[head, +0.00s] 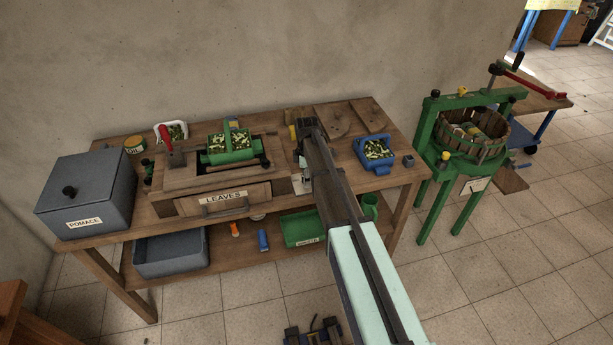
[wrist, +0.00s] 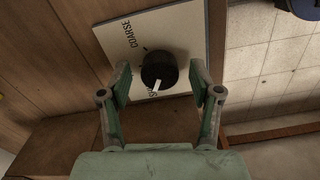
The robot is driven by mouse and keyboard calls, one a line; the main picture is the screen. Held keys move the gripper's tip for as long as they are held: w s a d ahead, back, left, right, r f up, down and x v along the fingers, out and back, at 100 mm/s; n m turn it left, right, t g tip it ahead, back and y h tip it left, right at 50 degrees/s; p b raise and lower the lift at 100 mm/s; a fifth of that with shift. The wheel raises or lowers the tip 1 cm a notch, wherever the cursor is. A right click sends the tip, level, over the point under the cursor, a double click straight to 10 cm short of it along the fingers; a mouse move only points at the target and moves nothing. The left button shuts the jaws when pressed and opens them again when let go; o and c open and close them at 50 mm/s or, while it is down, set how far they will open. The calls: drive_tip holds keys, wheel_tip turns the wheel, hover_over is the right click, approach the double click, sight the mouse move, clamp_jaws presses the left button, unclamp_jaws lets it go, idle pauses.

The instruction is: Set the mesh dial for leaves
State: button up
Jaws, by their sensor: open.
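The mesh dial (wrist: 159,70) is a round black knob on a pale square plate (wrist: 185,35) in the wrist view. Its white pointer is at the lower edge, toward a label mostly hidden by the knob. The word COARSE is printed at the plate's upper left. My gripper (wrist: 160,76) is open, with one finger on each side of the knob and gaps visible between. In the head view the pale dial plate (head: 302,184) is at the bench front, right of the LEAVES drawer (head: 222,199); my arm hides the knob and fingertips.
A green tub of leaves (head: 231,157) sits on the wooden unit left of my arm. A blue tub of olives or leaves (head: 374,138) stands close on the right. A grey POMACE bin (head: 87,193) is at far left; a green press (head: 430,135) stands right.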

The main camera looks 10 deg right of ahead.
drive_tip(key=c, duration=1.1)
drive_tip(key=shift+c, duration=0.2)
drive_tip(key=shift+m, duration=0.3)
drive_tip(key=m+b, duration=0.2)
drive_tip(key=m, duration=0.2)
drive_tip(key=shift+m, duration=0.3)
drive_tip(key=m+b, duration=0.1)
drive_tip(key=m, duration=0.5)
drive_tip(key=shift+b, duration=0.4)
drive_tip(key=m+b, duration=0.1)
drive_tip(key=m, duration=0.5)
drive_tip(key=shift+m, duration=0.3)
drive_tip(key=m, duration=0.6)
drive_tip(key=shift+b, duration=0.3)
